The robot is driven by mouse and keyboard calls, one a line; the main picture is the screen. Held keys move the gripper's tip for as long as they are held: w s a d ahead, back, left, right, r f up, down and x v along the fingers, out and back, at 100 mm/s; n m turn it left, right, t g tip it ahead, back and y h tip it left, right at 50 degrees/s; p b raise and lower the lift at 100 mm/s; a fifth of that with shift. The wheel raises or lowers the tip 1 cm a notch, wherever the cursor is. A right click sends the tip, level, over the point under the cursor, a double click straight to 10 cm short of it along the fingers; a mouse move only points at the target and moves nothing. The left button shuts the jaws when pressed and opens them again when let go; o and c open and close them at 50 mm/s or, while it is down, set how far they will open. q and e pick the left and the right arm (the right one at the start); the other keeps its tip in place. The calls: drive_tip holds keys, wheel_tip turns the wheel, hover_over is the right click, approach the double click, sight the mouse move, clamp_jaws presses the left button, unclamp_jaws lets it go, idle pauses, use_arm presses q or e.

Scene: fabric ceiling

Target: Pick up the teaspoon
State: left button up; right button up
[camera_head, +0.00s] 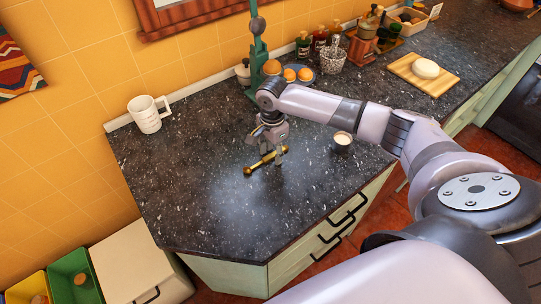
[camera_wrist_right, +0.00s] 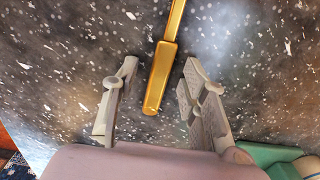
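The teaspoon (camera_head: 263,161) is gold-coloured and lies on the dark speckled countertop (camera_head: 200,200). In the right wrist view its handle (camera_wrist_right: 161,75) points up between the fingers, and its far part runs out of the top of the picture. My right gripper (camera_head: 269,158) is over the teaspoon in the head view, with its fingers pointing down. In the right wrist view the right gripper (camera_wrist_right: 155,95) is open, with one finger on each side of the handle and gaps on both sides. My left gripper is not in view.
A white mug (camera_head: 149,114) stands at the left back of the counter. A small cup (camera_head: 342,141) is right of the gripper. Oranges (camera_head: 297,74), bottles (camera_head: 320,38) and a cutting board (camera_head: 422,74) stand further back. The front left of the counter is clear.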

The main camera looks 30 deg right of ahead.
clamp_jaws()
idle(0.4)
drive_tip(key=shift+r, duration=0.15)
